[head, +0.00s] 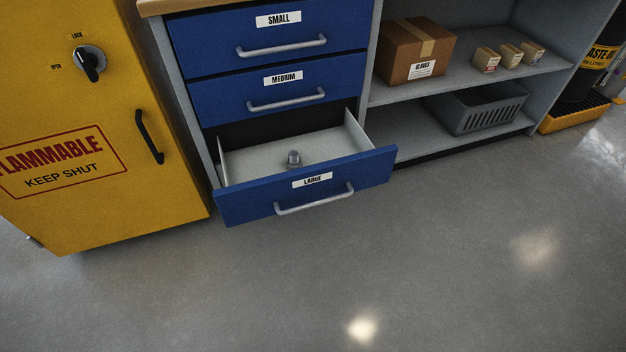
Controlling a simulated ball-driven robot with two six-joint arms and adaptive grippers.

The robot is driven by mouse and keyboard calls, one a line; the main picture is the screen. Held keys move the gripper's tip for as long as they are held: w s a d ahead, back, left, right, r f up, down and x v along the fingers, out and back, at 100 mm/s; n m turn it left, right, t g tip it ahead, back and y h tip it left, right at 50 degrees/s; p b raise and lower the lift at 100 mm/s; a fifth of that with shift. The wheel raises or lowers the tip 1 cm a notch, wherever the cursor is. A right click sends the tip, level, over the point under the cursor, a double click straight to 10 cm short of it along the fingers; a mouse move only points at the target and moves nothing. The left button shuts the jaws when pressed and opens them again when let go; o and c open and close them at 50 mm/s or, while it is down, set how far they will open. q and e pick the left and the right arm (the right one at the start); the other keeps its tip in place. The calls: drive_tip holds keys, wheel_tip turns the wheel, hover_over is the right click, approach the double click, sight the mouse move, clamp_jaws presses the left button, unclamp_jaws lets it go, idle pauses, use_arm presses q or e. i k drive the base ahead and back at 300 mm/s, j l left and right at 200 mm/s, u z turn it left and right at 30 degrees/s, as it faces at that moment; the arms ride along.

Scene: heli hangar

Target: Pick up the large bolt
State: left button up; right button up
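The large bolt (293,158) is a small grey metal piece in the open bottom drawer (250,151), near the middle, behind the drawer front. It seems to stand upright on the pale drawer floor; its lower part is partly hidden by the drawer front. The drawer front (240,202) is blue, with a "LARGE" label (312,181) and a grey bar handle (314,201). Neither of my grippers shows in the head view.
Shut drawers marked "SMALL" (215,40) and "MEDIUM" (220,96) sit above. A yellow flammables cabinet (110,100) stands left. Shelves right hold a cardboard box (400,50), several small boxes (510,56) and a grey basket (478,110). The floor (330,280) in front is clear.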

sight(293, 162)
drive_tip(key=i+l+u, duration=0.3)
drive_tip(key=u, duration=0.15)
drive_tip(key=i+l+u, duration=0.5)
drive_tip(key=k+j, duration=0.05)
drive_tip(key=k, duration=0.05)
